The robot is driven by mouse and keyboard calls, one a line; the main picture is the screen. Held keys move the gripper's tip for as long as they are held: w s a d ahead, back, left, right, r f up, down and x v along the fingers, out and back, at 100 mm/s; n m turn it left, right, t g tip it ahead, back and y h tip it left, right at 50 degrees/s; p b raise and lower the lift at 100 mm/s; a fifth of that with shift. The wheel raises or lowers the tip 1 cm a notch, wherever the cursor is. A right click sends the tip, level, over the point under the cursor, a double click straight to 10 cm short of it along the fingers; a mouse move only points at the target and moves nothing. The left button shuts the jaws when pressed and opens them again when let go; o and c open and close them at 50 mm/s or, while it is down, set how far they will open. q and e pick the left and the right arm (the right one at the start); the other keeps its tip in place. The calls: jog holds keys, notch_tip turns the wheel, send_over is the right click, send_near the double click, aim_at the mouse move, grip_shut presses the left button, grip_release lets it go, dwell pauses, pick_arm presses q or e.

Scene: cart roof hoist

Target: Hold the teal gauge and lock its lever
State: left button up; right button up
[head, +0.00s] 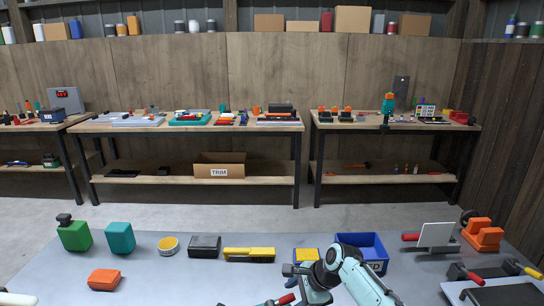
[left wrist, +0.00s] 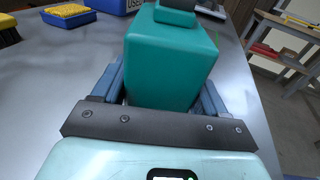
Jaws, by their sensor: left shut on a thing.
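The teal gauge (left wrist: 165,65) fills the middle of the left wrist view as a teal block with a darker raised part (left wrist: 178,18) on top. My left gripper (left wrist: 160,88) is shut on it, with a blue-grey finger along each side. In the head view, a red-tipped piece (head: 287,299) shows at the bottom edge; I cannot tell for sure whether it is the gauge's lever. My right gripper (head: 303,270) is just above and right of that piece. Its fingers are too small and foreshortened to show whether they are open. The gauge's lower part is hidden.
The grey table holds a green canister (head: 75,235), a teal block (head: 120,238), a black box (head: 204,246), a yellow-black tool (head: 249,254) and an orange block (head: 104,279). A blue bin (head: 375,268) stands beyond my right arm. Free table lies at front left.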

jog(key=shift+v, duration=2.55)
pick_arm(q)
jog(key=o, duration=1.1)
jog(key=shift+c, duration=0.2)
jog(key=shift+r+p+v, duration=0.15)
jog(key=shift+p+v, duration=0.25)
jog(key=shift+v, duration=0.6)
jog(key=shift+r+p+v, duration=0.15)
jog(key=shift+p+v, duration=0.2)
jog(key=shift+v, duration=0.65)
jog(key=shift+r+p+v, duration=0.2)
jog(key=shift+p+v, duration=0.2)
jog(key=shift+v, duration=0.55)
jog(key=shift+p+v, duration=0.35)
jog(key=shift+v, duration=0.75)
pick_arm(e)
jog(key=shift+w+r, duration=0.15)
jog(key=shift+r, duration=1.5)
pick_arm(q)
jog(key=shift+r, duration=0.1)
